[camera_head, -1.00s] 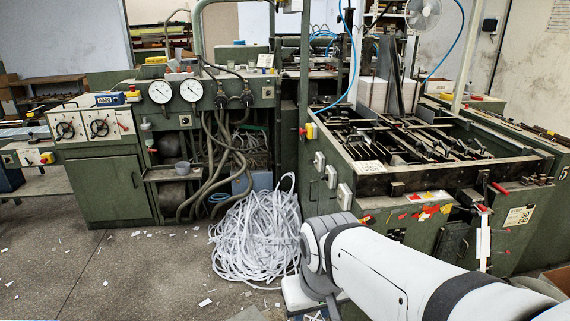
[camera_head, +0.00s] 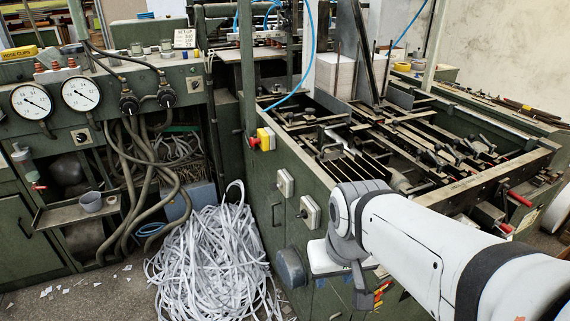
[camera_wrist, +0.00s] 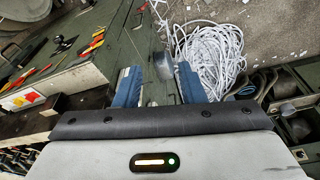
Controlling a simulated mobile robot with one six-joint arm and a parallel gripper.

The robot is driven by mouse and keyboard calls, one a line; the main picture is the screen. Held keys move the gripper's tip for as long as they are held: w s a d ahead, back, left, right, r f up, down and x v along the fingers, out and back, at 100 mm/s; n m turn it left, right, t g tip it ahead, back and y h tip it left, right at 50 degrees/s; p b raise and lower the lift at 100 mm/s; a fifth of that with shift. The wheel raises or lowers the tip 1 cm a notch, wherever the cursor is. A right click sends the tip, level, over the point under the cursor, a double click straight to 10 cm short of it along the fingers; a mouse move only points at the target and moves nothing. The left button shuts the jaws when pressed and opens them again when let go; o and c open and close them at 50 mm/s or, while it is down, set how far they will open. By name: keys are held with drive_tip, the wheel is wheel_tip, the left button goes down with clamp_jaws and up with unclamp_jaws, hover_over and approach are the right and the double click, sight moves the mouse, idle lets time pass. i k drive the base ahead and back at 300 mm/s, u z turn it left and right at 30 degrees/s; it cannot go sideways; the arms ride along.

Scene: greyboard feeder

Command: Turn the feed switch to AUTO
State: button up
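I cannot read any label that marks the feed switch.
A heap of white paper strips (camera_head: 215,262) lies on the floor beside the machine. At left is a green cabinet with gauges (camera_head: 81,94), hoses and another small switch (camera_head: 82,136). A small grey cup (camera_head: 91,202) stands on a ledge.

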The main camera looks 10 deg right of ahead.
sight(304, 214)
drive_tip(key=u, duration=0.15)
drive_tip(key=i, duration=0.1)
drive_tip(key=u, duration=0.3)
drive_tip(key=k, duration=1.2)
drive_tip(key=u, duration=0.45)
drive_tip(key=i, duration=1.95)
drive_tip(key=z, duration=0.2)
